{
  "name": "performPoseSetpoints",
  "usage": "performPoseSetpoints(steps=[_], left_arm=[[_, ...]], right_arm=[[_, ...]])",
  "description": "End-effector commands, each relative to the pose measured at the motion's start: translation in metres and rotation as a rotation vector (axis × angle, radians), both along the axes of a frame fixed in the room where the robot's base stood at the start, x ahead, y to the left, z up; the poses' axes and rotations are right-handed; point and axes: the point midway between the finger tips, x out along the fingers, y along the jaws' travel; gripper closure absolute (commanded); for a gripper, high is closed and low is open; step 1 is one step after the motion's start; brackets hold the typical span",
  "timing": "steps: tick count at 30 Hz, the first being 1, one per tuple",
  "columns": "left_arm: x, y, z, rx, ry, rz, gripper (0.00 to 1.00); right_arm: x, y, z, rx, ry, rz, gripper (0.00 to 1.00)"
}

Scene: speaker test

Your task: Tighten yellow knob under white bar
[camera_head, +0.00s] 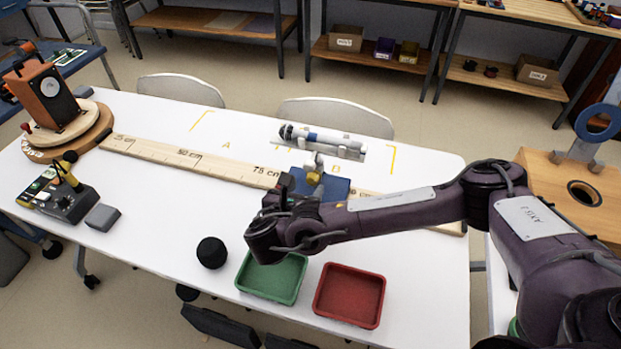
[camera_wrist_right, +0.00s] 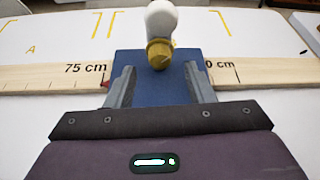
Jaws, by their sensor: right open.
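The yellow knob (camera_wrist_right: 159,54) sits in the middle of the right wrist view, directly below the rounded end of a white bar (camera_wrist_right: 162,20). In the head view the knob (camera_head: 314,177) shows small above a blue block (camera_head: 330,187) on the wooden rule. My right gripper (camera_wrist_right: 160,76) is open, its two grey fingers apart on either side of the blue block (camera_wrist_right: 150,92) in the wrist view. The knob appears between and just beyond the fingertips, with no visible contact. In the head view my right arm hides part of the block. My left gripper is out of view.
The wooden rule (camera_head: 190,159) crosses the white table. A white and dark cylinder (camera_head: 325,140) lies behind it. A speaker (camera_head: 49,97) stands at left.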

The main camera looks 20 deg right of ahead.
Motion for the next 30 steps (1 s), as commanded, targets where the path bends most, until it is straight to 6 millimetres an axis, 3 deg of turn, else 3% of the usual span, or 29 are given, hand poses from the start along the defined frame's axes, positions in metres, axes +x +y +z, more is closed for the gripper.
performPoseSetpoints(steps=[7, 18, 28, 30], left_arm=[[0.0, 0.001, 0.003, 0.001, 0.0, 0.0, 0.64], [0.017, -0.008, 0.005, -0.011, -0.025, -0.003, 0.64], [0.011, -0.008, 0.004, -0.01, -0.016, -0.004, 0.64], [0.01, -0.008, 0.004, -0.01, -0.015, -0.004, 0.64]], right_arm=[[0.024, -0.018, -0.012, -0.002, 0.0, 0.0, 0.51], [0.029, -0.021, -0.015, 0.0, 0.0, 0.001, 0.53], [0.029, -0.021, -0.015, 0.0, 0.0, 0.001, 0.96], [0.029, -0.021, -0.015, 0.0, 0.0, 0.001, 0.96]])
